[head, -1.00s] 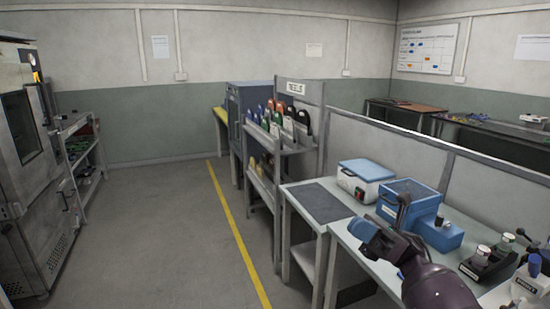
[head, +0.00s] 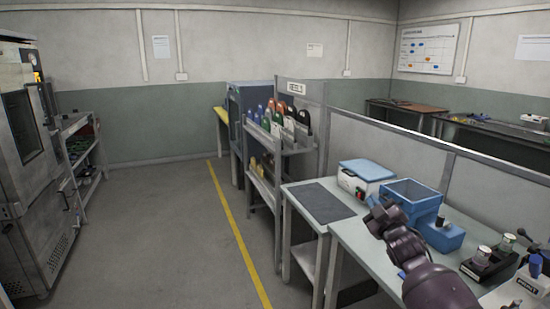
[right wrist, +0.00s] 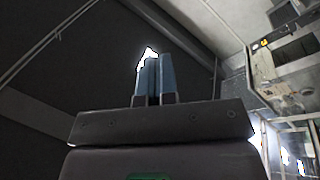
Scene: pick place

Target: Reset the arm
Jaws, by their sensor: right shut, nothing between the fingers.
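My right arm (head: 428,275) reaches in from the lower right of the head view, above the workbench. Its gripper (head: 374,203) is at the raised end, left of the blue open bin, and looks empty. In the right wrist view the two blue fingers (right wrist: 153,78) are close together with nothing seen between them. My left gripper is not in view.
The blue bin (head: 437,193) and a white box with a blue lid (head: 366,170) stand on the workbench (head: 350,232). Bottles in a dark holder (head: 490,265) stand at the right. A shelf rack (head: 297,150) is beyond. The floor at left is open.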

